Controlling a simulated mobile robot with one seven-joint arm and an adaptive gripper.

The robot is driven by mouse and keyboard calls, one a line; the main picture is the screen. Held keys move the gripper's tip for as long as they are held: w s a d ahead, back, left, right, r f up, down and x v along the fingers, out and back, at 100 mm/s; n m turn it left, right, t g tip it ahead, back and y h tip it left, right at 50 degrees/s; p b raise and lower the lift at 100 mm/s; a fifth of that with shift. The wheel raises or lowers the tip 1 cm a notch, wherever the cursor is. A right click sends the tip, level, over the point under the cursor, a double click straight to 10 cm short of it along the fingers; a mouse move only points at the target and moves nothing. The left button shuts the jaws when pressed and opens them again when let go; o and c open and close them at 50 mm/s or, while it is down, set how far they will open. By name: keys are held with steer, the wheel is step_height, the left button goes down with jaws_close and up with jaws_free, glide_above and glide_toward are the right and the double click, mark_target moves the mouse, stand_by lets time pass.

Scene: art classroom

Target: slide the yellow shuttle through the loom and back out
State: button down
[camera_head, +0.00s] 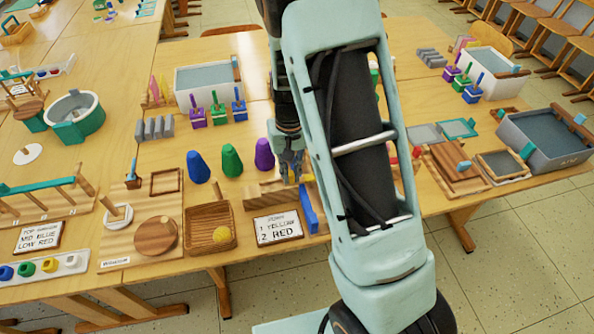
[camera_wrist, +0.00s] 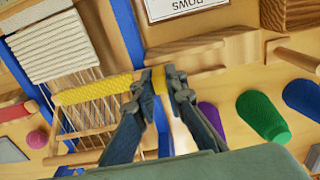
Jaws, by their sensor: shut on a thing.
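In the wrist view, my gripper (camera_wrist: 160,78) is shut on the yellow shuttle (camera_wrist: 98,90). A yellow piece shows between the fingers, and the textured yellow length runs left from them, across the loom's pale warp threads. The loom (camera_wrist: 130,35) has blue side bars, with white woven cloth (camera_wrist: 55,45) at the upper left. My fingers are just outside one blue side bar. In the head view, my gripper (camera_head: 291,170) points down beside the loom's blue side (camera_head: 308,207); my arm hides most of the loom, and I cannot make out the shuttle.
A card (camera_head: 278,229) listing rows, yellow then red, lies in front. Blue (camera_head: 198,168), green (camera_head: 231,160) and purple (camera_head: 264,154) cones stand left of my gripper. A wicker basket (camera_head: 208,222) holds a yellow ball. A wooden block (camera_wrist: 205,48) lies close beside the loom.

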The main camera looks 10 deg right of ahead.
steer(key=a+p, duration=0.1)
steer(key=a, duration=1.1)
steer(key=shift+a, duration=0.35)
steer(key=c, duration=2)
jaws_free()
steer(key=shift+a, duration=0.1)
steer(key=shift+o, duration=0.2)
steer(key=shift+r, duration=0.15)
step_height(320, 180, up, 12)
